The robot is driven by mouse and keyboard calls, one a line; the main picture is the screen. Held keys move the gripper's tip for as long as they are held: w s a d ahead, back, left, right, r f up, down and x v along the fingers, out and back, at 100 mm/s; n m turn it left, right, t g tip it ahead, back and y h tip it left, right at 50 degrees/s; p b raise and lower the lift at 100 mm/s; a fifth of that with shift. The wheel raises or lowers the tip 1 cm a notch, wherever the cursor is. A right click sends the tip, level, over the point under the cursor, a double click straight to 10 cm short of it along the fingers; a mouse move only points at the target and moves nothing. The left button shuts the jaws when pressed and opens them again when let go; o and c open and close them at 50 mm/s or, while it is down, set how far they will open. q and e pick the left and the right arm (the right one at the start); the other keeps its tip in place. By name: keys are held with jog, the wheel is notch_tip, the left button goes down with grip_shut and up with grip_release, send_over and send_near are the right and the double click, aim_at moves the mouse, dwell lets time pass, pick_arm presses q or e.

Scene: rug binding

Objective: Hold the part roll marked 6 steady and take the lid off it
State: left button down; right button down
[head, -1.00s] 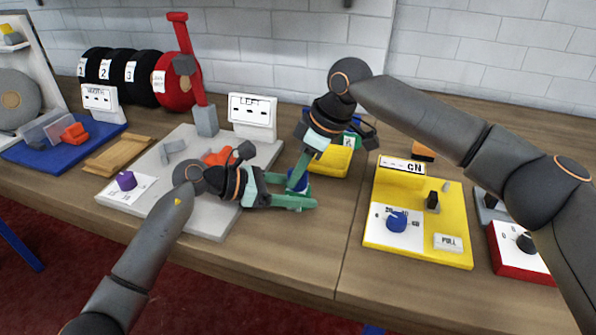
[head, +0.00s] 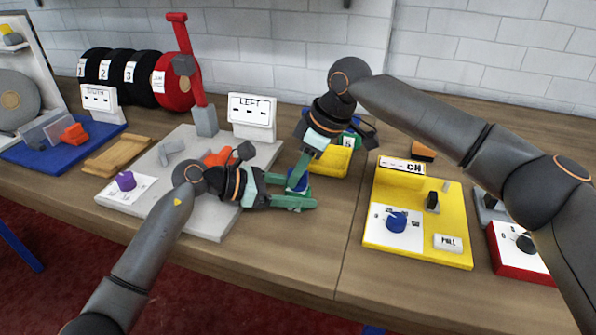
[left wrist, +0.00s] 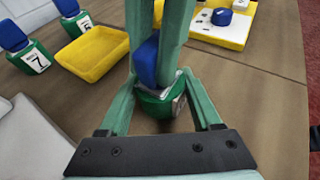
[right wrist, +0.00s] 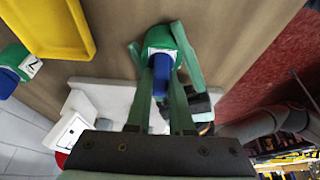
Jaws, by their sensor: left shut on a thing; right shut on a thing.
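A green part roll (left wrist: 160,103) with a blue lid (left wrist: 148,62) is between my grippers above the table. My left gripper (head: 297,194) is shut on the green body from the left. My right gripper (head: 300,178) comes from above and is shut on the blue lid. In the right wrist view the body (right wrist: 165,40) and lid (right wrist: 162,72) are in line and appear to touch. The number on the roll's white label cannot be read. Fingers hide much of the roll in the head view.
A yellow tray (left wrist: 93,55) stands close behind the roll. Another green roll marked 7 (left wrist: 32,58) and one more roll (left wrist: 75,22) stand beyond it. A grey board (head: 215,230) lies left, a yellow board (head: 440,205) with knobs right.

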jog(key=shift+r, duration=0.15)
jog(key=shift+r, duration=0.95)
jog(key=shift+r, duration=2)
pick_arm(q)
grip_release()
